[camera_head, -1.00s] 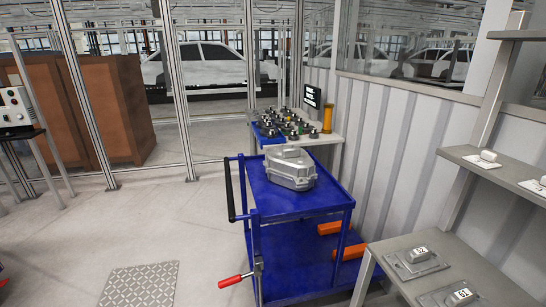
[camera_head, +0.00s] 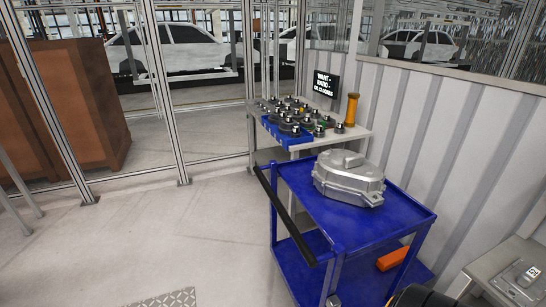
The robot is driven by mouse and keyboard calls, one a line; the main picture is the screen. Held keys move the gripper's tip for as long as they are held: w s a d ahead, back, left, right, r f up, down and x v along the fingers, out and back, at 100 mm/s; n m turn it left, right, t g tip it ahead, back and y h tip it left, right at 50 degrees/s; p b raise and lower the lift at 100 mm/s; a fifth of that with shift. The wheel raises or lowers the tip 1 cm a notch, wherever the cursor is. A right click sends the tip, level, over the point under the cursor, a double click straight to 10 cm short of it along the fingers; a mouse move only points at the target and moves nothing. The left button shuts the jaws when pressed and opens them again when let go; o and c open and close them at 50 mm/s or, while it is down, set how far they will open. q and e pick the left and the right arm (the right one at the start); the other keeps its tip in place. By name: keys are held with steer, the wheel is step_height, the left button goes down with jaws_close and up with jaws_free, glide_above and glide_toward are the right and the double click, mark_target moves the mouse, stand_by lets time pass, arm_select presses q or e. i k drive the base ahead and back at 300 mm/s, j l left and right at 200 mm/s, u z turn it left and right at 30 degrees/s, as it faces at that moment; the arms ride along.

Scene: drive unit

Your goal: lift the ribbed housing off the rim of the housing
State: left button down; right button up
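A grey metal housing (camera_head: 349,178) sits on the top shelf of a blue cart (camera_head: 385,222), right of the middle of the head view. Its upper ribbed part (camera_head: 340,160) rests on the lower body; I cannot tell exactly where the seam between them lies. Neither gripper is in view. A dark rounded shape at the bottom edge, right of the middle, may be part of my arm.
A black handle (camera_head: 286,218) runs along the cart's left side. An orange bar (camera_head: 393,259) lies on its lower shelf. The floor to the left is open.

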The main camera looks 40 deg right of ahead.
mark_target(349, 171)
steer(key=i+z, duration=0.15)
steer(key=i, duration=0.25)
steer(key=i+j+z, duration=0.1)
steer(key=i, duration=0.35)
steer(key=i+j+z, duration=0.15)
steer(key=i, duration=0.25)
steer(key=j, duration=0.1)
